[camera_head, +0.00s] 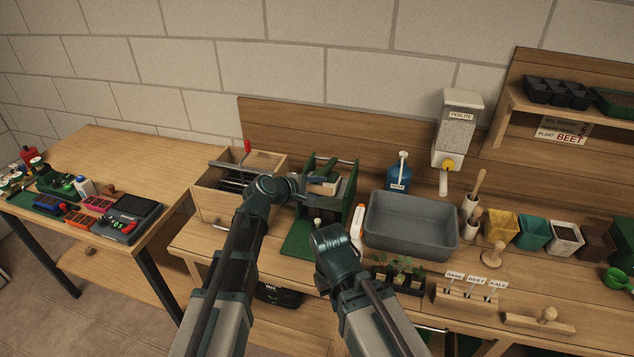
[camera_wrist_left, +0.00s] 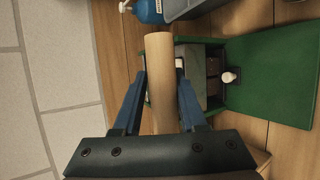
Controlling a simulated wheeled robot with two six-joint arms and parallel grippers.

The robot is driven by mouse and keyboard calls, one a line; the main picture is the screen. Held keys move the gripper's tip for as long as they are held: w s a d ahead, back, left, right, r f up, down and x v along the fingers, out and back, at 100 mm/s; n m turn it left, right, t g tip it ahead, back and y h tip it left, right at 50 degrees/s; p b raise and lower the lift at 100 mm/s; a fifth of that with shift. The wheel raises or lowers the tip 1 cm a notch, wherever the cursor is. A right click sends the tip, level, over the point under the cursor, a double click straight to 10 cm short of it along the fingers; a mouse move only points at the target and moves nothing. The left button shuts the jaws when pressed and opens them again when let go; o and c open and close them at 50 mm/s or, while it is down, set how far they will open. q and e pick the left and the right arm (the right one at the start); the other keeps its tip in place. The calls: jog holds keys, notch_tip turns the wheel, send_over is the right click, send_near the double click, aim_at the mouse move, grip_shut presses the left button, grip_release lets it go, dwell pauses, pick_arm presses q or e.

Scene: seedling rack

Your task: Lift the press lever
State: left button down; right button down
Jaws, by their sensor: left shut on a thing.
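The press (camera_head: 297,240) is a green frame with a green base board, standing on the bench left of the grey tub. Its base also shows at the right of the left wrist view (camera_wrist_left: 275,75). The lever's pale wooden handle (camera_wrist_left: 158,50) runs upright through the left wrist view. My left gripper (camera_wrist_left: 161,85) is shut on this handle, one blue finger on each side. In the head view my left gripper (camera_head: 320,183) is small and partly hidden at the top of the press. My right arm shows in front of the press, but its gripper does not show.
A wooden drawer box (camera_head: 225,183) with a red-handled tool stands left of the press. A grey tub (camera_head: 410,225), a blue bottle (camera_head: 399,174) and a seedling tray (camera_head: 397,278) are to its right. The back board (camera_head: 300,125) rises close behind.

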pick_arm(q)
jog(key=w+d+r+g+p, duration=0.1)
jog(key=w+d+r+p, duration=0.1)
jog(key=w+r+p, duration=0.7)
jog(key=w+d+r+n+g+y+p, duration=0.1)
jog(key=w+d+r+g+p, duration=0.1)
jog(key=w+r+p, duration=0.6)
jog(key=shift+w+d+r+y+p, duration=0.35)
jog(key=shift+w+d+p, duration=0.35)
jog(key=shift+p, duration=1.25)
jog(key=c, duration=0.6)
grip_release()
jog(key=shift+a+f, duration=0.1)
